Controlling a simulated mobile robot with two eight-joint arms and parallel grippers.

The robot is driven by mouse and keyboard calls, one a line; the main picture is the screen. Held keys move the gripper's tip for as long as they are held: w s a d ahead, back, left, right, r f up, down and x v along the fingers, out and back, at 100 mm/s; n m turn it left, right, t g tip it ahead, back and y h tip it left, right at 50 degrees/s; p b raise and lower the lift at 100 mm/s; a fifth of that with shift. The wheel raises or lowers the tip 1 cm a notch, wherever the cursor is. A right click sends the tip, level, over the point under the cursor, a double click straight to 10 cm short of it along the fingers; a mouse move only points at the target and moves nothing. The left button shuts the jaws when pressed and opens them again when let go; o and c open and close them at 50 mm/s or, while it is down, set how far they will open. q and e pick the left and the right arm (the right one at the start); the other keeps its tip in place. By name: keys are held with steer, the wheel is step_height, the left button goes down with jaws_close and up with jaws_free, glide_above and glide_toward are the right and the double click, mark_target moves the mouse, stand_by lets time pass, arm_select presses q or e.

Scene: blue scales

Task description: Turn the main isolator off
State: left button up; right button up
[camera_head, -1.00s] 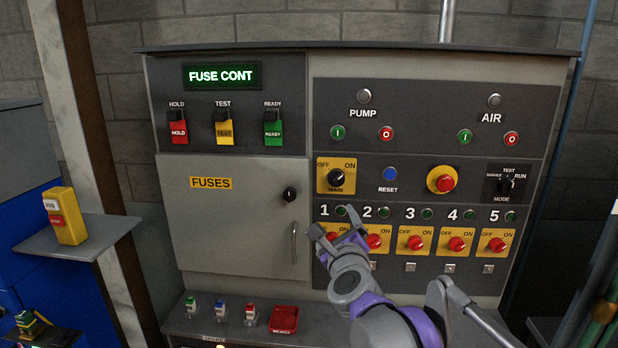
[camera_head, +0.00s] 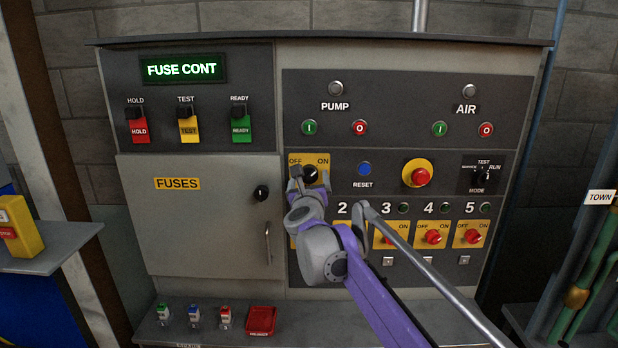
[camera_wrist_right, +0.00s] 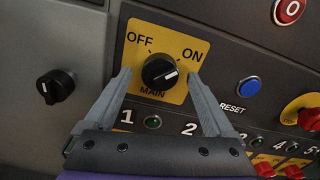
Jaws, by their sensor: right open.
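The main isolator is a black round knob (camera_head: 310,174) on a yellow plate marked OFF and ON. It also shows in the right wrist view (camera_wrist_right: 160,71), with the MAIN label below it and its white mark turned to the right, toward the ON side. My right gripper (camera_head: 309,179) is open just in front of it. In the right wrist view the fingers (camera_wrist_right: 157,76) stand left and right of the knob, with a gap on each side; I cannot tell how deep they reach. The arm hides the lower plate and switch 1 in the head view. My left gripper is out of view.
A blue reset button (camera_head: 364,169) and a red stop button on yellow (camera_head: 418,173) sit right of the isolator. Numbered red switches (camera_head: 433,237) are below. The fuse door's black knob (camera_head: 261,193) and handle (camera_head: 267,242) are left.

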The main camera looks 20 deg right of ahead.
steer(key=shift+w+d, duration=0.1)
steer(key=shift+w, duration=0.25)
steer(key=c, duration=1.4)
